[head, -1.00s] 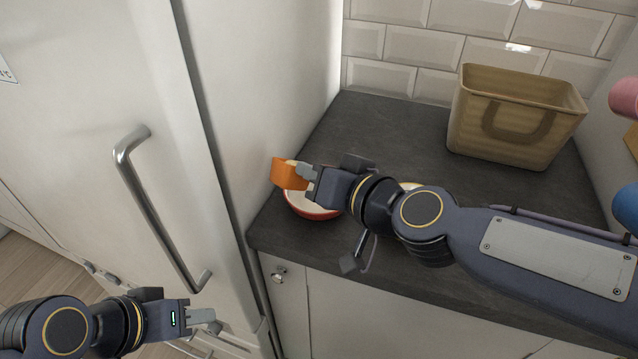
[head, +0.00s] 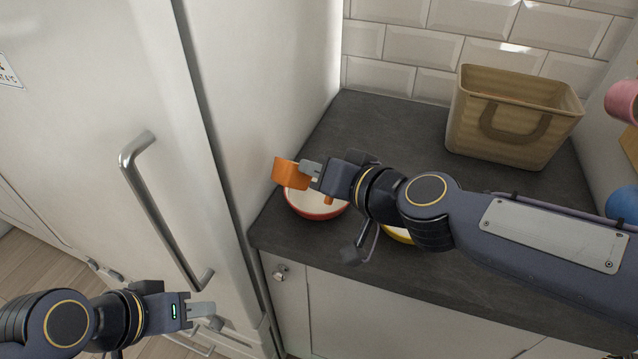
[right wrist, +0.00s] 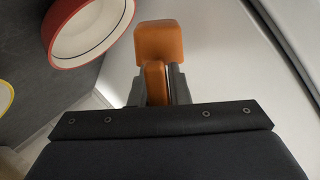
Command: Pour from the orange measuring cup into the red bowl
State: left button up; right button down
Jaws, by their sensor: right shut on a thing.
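The orange measuring cup (head: 288,174) is held above the left rim of the red bowl (head: 312,213) in the head view. My right gripper (head: 311,171) is shut on the cup's handle; the handle also shows between the fingers in the right wrist view (right wrist: 154,82). The cup looks tilted, but its inside and any contents are hidden. The red bowl has a pale inside and stands on the worktop; it also shows at the upper left of the right wrist view (right wrist: 55,48). My left gripper (head: 208,315) is away from both, low in front of the cabinet; its finger gap is unclear.
A yellow-rimmed bowl (head: 397,235) is mostly hidden under my right arm. A tan basket (head: 510,135) stands at the back right of the slate worktop (head: 390,120). A tall white door with a metal handle (head: 150,205) borders the left. Pink and blue objects show at the right edge.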

jog(key=shift+w+d+r+m+g+p, duration=0.15)
jog(key=shift+m+g+p, duration=0.5)
jog(key=shift+p, duration=0.7)
jog(key=shift+w+m+g+y+p, duration=0.3)
jog(key=shift+m+g+p, duration=0.65)
jog(key=shift+p, duration=1.65)
jog(key=shift+w+d+m+p, duration=0.25)
jog(key=shift+w+m+p, duration=0.15)
jog(key=shift+p, duration=0.4)
jog(key=shift+w+d+g+p, duration=0.1)
jog(key=shift+w+g+p, duration=0.1)
jog(key=shift+g+p, duration=0.15)
jog(key=shift+w+d+f+p, duration=0.1)
jog(key=shift+w+f+p, duration=0.15)
jog(key=shift+p, duration=0.35)
jog(key=shift+w+f+m+g+y+p, duration=0.15)
jog(key=shift+m+g+p, duration=0.15)
jog(key=shift+p, duration=0.45)
jog(key=shift+s+m+g+y+p, duration=0.15)
jog(key=shift+m+g+p, duration=0.15)
jog(key=shift+p, duration=0.4)
jog(key=shift+w+p, duration=0.15)
jog(key=shift+p, duration=0.2)
jog(key=shift+w+d+f+m+g+p, duration=0.15)
jog(key=shift+m+g+p, duration=0.2)
jog(key=shift+m+p, duration=0.4)
